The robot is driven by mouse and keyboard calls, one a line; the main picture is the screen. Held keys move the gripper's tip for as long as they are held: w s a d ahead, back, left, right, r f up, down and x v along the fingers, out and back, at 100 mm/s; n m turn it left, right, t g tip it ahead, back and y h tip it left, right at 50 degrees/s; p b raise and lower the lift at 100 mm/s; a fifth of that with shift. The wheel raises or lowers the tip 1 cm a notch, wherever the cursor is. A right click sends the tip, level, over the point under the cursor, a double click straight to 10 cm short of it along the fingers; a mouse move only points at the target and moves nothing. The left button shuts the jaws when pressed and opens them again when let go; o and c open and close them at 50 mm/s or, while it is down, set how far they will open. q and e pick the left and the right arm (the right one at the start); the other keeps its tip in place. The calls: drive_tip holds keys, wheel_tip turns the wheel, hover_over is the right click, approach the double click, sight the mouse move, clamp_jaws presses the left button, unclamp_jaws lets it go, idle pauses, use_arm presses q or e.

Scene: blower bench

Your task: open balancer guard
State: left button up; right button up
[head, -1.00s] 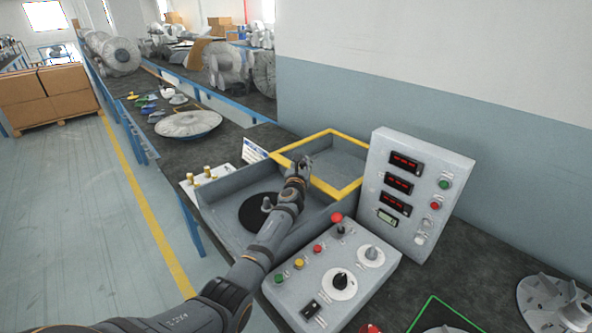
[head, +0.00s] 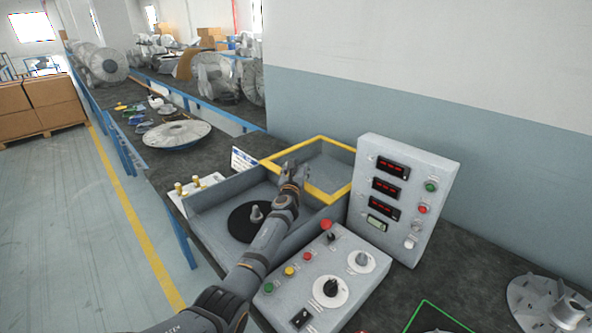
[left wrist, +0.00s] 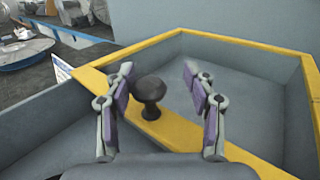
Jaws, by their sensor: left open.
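The balancer is a grey open-topped box (head: 205,222) with a black disc (head: 240,222) and a small spindle inside. Its guard (head: 328,198) is a grey tray-like panel with a yellow rim, at the back right of the box; the rim is also large in the left wrist view (left wrist: 245,43). A dark round knob (left wrist: 150,90) stands on the rim's near side. My left gripper (head: 293,168) is open over that rim, its fingers on either side of the knob with gaps in the left wrist view (left wrist: 157,72). In the head view the gripper hides the knob. My right gripper is not in view.
A sloped control box (head: 318,278) with a red mushroom button stands in front of the guard. An upright display panel (head: 405,200) stands close on its right. A bladed impeller (head: 550,308) lies at the lower right. A metal disc (head: 178,134) lies on the bench behind.

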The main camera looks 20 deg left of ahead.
use_arm(q)
drive_tip(key=shift+a, duration=0.15)
drive_tip(key=shift+s, duration=0.2)
drive_tip(key=v, duration=1.1)
drive_tip(key=shift+s+d, duration=0.25)
drive_tip(key=shift+s, duration=0.05)
